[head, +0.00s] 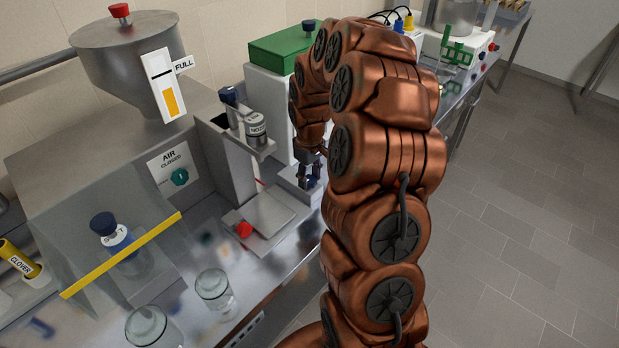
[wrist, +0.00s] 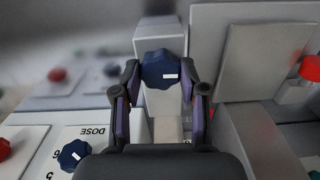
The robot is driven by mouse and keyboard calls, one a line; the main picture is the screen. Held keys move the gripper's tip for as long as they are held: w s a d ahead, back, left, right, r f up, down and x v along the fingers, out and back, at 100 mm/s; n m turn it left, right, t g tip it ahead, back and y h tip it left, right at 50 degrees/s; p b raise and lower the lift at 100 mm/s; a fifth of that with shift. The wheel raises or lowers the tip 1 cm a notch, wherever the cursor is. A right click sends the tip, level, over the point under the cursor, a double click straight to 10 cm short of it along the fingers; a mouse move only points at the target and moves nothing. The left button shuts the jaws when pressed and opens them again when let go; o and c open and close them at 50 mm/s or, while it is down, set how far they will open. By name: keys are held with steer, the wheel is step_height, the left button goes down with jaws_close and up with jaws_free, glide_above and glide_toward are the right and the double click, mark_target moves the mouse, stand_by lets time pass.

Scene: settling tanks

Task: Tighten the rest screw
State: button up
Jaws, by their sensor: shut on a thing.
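The screw has a dark blue lobed knob (wrist: 161,66) with a white mark, set on a pale grey block (wrist: 160,38) in the wrist view. My gripper (wrist: 161,84) is shut on this knob, with one finger on each side. In the head view my gripper (head: 309,168) reaches down beside the grey stand with the flat plate (head: 267,213). The knob is small and partly hidden by the fingers and arm there.
A second blue knob (wrist: 73,154) sits by a DOSE scale. A red knob (head: 243,229) is at the plate's front corner. Glass jars (head: 214,286) stand near the bench edge. A green-topped box (head: 283,48) is behind my arm. Open floor lies right.

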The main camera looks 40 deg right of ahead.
steer(key=m+b, duration=0.1)
steer(key=b, duration=0.1)
steer(key=m+b, duration=0.1)
steer(key=b, duration=0.1)
steer(key=shift+f+m, duration=0.35)
steer(key=shift+m, duration=0.05)
steer(key=m+b, duration=0.5)
steer(key=b, duration=0.1)
steer(key=shift+r, duration=0.15)
steer(key=m+b, duration=0.3)
steer(key=m, duration=0.2)
steer(key=shift+r+m+b, duration=0.2)
steer(key=shift+m+b, duration=0.35)
steer(key=shift+m, duration=1.75)
steer(key=o, duration=1.1)
steer(key=shift+o, duration=0.2)
steer(key=shift+r, duration=0.1)
